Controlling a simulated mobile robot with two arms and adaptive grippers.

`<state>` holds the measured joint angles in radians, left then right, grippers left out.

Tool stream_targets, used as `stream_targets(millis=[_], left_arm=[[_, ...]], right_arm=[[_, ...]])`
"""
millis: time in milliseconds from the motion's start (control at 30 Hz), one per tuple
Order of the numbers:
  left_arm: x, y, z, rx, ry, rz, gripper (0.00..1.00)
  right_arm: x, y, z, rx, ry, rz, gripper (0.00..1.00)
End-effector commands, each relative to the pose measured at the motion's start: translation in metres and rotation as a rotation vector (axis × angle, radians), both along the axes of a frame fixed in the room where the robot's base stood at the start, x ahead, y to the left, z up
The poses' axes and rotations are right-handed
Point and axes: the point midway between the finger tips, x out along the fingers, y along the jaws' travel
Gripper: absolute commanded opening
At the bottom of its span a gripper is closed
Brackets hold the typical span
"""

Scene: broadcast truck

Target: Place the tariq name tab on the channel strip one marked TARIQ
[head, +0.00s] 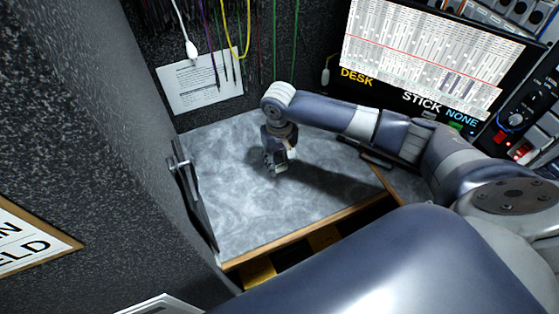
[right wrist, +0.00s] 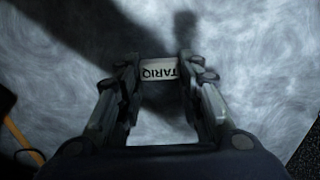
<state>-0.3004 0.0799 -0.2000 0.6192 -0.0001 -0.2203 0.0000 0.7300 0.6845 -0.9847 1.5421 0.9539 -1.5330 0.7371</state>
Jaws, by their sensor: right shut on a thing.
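The TARIQ name tab (right wrist: 159,71) is a small white tab with dark letters, upside down in the right wrist view. My right gripper (right wrist: 158,75) is shut on it, one finger at each end. In the head view my right gripper (head: 276,165) is over the grey marbled desk top (head: 230,215), pointing down; the tab is too small to make out there. The height above the desk is hard to tell. A channel strip marked TARIQ cannot be made out in either view. My left gripper is not in view.
A screen (head: 430,55) reading DESK and STICK NONE stands at the back right, beside a panel with knobs (head: 516,120). A white sheet (head: 200,82) and hanging cables (head: 232,45) are at the back wall. A dark upright bracket (head: 193,195) edges the desk's left side. The desk's left part is clear.

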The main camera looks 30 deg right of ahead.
Motion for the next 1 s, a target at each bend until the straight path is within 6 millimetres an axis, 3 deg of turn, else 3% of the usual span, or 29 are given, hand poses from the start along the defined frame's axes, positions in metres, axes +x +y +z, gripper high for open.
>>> stream_targets(millis=[100, 133, 200, 633, 767, 1000], left_arm=[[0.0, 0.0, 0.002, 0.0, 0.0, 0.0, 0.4], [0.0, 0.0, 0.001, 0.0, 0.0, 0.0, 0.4], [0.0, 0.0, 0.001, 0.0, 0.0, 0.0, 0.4], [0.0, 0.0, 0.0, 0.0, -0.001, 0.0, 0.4], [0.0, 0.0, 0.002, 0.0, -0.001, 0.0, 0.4], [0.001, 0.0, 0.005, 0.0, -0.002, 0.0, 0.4]], right_arm=[[0.0, 0.0, -0.003, 0.0, 0.001, 0.0, 0.21], [0.0, 0.0, -0.003, 0.0, 0.0, 0.0, 0.41], [0.0, 0.0, -0.003, 0.0, 0.0, 0.0, 0.54], [0.0, 0.0, 0.005, 0.0, -0.001, 0.0, 0.54], [0.001, 0.0, 0.025, 0.0, -0.002, 0.0, 0.54], [0.001, 0.0, 0.078, 0.001, -0.003, 0.001, 0.54]])
